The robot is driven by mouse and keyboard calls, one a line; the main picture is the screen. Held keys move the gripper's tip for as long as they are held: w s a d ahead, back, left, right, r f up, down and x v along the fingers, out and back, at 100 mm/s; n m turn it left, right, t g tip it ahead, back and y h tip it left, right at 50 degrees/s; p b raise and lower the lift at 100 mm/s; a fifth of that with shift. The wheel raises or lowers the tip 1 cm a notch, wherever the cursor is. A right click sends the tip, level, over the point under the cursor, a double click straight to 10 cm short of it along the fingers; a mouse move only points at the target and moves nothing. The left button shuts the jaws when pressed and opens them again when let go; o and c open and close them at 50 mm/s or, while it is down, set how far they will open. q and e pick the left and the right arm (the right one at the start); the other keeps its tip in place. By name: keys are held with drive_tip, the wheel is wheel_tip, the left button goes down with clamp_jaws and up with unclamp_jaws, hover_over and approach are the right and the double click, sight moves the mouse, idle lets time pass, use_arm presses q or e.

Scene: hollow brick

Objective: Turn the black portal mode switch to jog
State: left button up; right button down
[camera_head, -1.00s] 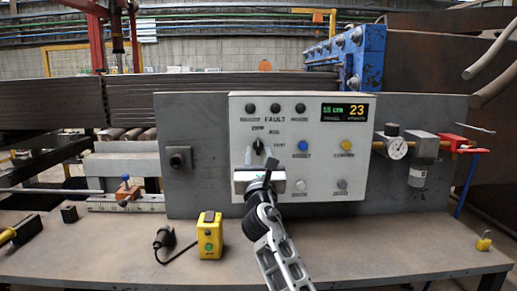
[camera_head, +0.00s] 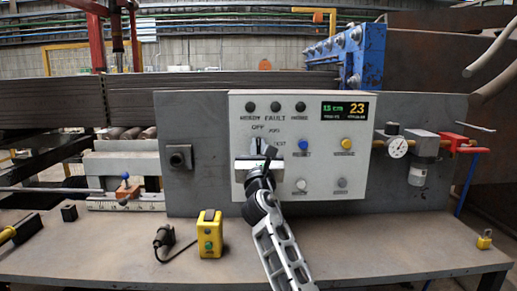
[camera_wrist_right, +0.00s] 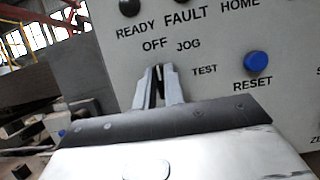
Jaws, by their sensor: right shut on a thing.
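The pale control panel (camera_head: 380,150) stands upright above the bench, with OFF, JOG and TEST labels around the mode switch. In the right wrist view, the black mode switch (camera_wrist_right: 156,94) shows as a thin dark strip between my finger pads, below OFF and JOG. My right gripper (camera_wrist_right: 158,78) is shut on it; in the head view the gripper (camera_head: 258,157) covers the switch. Most of the knob is hidden, so I cannot tell exactly which label it points to. My left gripper is not in view.
A blue reset button (camera_head: 303,145) and a yellow button (camera_head: 347,145) sit right of the switch. A gauge (camera_head: 397,147) is mounted further right. A yellow box (camera_head: 210,234) stands on the bench (camera_head: 400,255), whose front right is mostly clear.

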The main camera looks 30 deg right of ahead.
drive_tip(key=shift+f+m+h+b, duration=0.15)
drive_tip(key=shift+m+h+b, duration=0.25)
drive_tip(key=shift+m+b, duration=0.45)
drive_tip(key=shift+m+g+h+b, duration=0.35)
drive_tip(key=shift+m+g, duration=0.25)
drive_tip(key=shift+m, duration=0.55)
drive_tip(key=m+g+h, duration=0.1)
drive_tip(key=m, duration=0.2)
drive_tip(key=m+g+h+b, duration=0.1)
drive_tip(key=m, duration=0.2)
drive_tip(key=shift+g+b, duration=0.3)
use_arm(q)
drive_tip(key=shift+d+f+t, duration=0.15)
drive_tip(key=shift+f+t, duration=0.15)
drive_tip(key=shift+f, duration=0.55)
use_arm(e)
drive_tip(key=shift+m+g, duration=0.4)
drive_tip(key=shift+m, duration=0.9)
drive_tip(key=c, duration=1.5)
unclamp_jaws()
drive_tip(key=shift+h, duration=0.25)
use_arm(q)
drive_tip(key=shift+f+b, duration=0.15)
drive_tip(key=shift+b, duration=0.5)
use_arm(e)
drive_tip(key=v, duration=1.6)
drive_tip(key=shift+r, duration=0.2)
